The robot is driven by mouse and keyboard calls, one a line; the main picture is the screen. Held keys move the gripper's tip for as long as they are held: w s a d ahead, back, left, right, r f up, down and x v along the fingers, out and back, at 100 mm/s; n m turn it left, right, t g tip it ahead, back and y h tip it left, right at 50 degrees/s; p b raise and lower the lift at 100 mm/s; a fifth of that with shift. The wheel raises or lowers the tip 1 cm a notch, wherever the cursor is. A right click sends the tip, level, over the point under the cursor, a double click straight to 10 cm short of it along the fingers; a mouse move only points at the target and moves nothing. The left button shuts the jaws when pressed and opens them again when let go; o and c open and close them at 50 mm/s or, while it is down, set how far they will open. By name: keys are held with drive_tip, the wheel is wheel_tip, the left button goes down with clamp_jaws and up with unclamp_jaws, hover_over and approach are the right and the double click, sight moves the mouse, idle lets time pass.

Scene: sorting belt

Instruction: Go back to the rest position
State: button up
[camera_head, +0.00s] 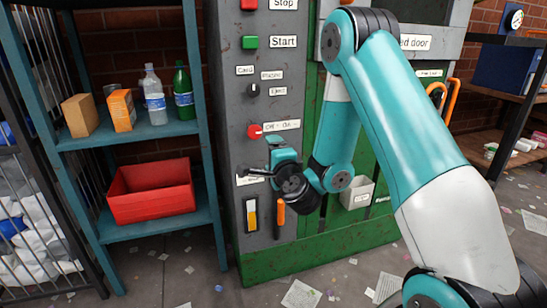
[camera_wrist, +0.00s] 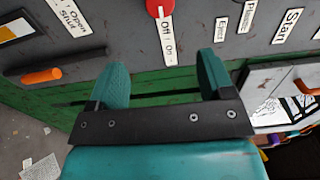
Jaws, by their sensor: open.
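My gripper (camera_head: 264,157) is in front of the grey control panel (camera_head: 229,108), just below the red knob (camera_head: 254,131) with the Off/On label. In the wrist view my gripper (camera_wrist: 162,72) has its two teal fingers spread, with nothing between them. The red knob (camera_wrist: 160,8) is at the top edge of that view, beyond the fingers and apart from them. My arm reaches in from the right of the head view, bent at its elbow.
Below the gripper the panel carries an orange handle (camera_head: 280,218) and a yellow-and-white slot (camera_head: 251,215). A teal shelf (camera_head: 135,133) at left holds bottles, boxes and a red bin (camera_head: 151,190). A small grey box (camera_head: 357,193) sticks out of the green machine. Paper scraps litter the floor.

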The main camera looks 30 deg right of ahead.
drive_tip(key=shift+v, duration=0.85)
drive_tip(key=shift+w+a, duration=0.1)
drive_tip(key=shift+a, duration=0.2)
drive_tip(key=s+a+r+n+g+y, duration=0.2)
drive_tip(key=s+a+n+y, duration=0.15)
drive_tip(key=a+n, duration=0.3)
drive_tip(key=s+a+r+n+g+y, duration=0.2)
drive_tip(key=a+n+g+y, duration=0.1)
drive_tip(key=a+n+y, duration=0.3)
drive_tip(key=s+a+r+n+g+y, duration=0.2)
drive_tip(key=s+a+n+y, duration=0.15)
drive_tip(key=a, duration=0.45)
drive_tip(key=s+n+g+h, duration=0.4)
drive_tip(key=s+n+g, duration=0.7)
drive_tip(key=s, duration=1.1)
wheel_tip(320, 180, up, 24)
drive_tip(key=n+p, duration=0.1)
drive_tip(key=p, duration=2.2)
drive_tip(key=shift+w+d+t, duration=0.25)
drive_tip(key=shift+d+t, duration=0.05)
drive_tip(key=shift+d, duration=0.1)
